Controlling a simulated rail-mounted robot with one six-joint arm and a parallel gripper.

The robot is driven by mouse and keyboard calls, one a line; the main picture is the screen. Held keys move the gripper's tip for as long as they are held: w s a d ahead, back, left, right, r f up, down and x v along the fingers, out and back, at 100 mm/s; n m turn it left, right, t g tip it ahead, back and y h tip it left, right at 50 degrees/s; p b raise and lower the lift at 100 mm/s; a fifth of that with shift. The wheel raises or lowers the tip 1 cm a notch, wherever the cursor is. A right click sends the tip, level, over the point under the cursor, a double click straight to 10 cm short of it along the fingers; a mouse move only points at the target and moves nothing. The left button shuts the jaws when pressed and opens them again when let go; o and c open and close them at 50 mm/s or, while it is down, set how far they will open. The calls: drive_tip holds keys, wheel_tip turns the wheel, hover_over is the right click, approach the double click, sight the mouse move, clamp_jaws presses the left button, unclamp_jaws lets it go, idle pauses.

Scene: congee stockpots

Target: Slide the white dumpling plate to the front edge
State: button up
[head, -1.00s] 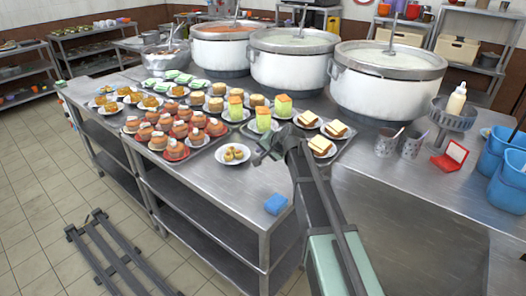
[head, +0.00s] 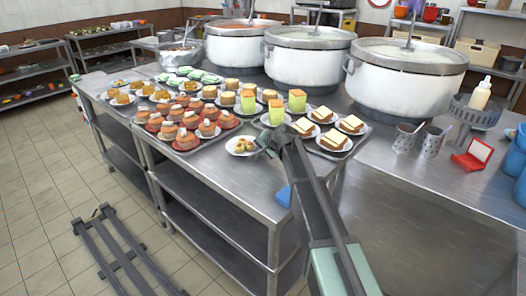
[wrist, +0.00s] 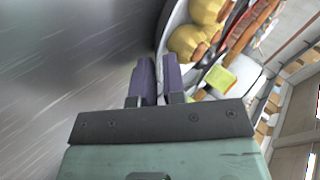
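The white dumpling plate (head: 232,147), with a few yellow-brown dumplings on it, sits on the steel counter just right of the red plates. In the wrist view its pale rim (wrist: 172,42) and dumplings show close beyond my fingertips. My gripper (head: 262,141) is low at the plate's right side, its tips at or very near the rim; I cannot tell whether they touch. In the wrist view my gripper's two purple fingers (wrist: 158,68) are close together, with only a thin gap and nothing clearly held. My arm partly hides the counter behind the gripper.
Trays of red cake plates (head: 183,134) and sandwich plates (head: 334,140) flank the dumpling plate. A blue block (head: 284,196) lies partly behind my arm near the counter's front edge. Bare steel (head: 230,180) lies in front of the plate. Large stockpots (head: 407,88) stand behind.

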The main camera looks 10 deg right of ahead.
clamp_jaws()
drive_tip(key=shift+s+a, duration=1.85)
drive_tip(key=shift+a, duration=0.3)
drive_tip(key=shift+s+a, duration=1.85)
drive_tip(key=shift+a, duration=0.25)
drive_tip(key=shift+o, duration=2.2)
unclamp_jaws()
drive_tip(key=shift+s+r, duration=0.1)
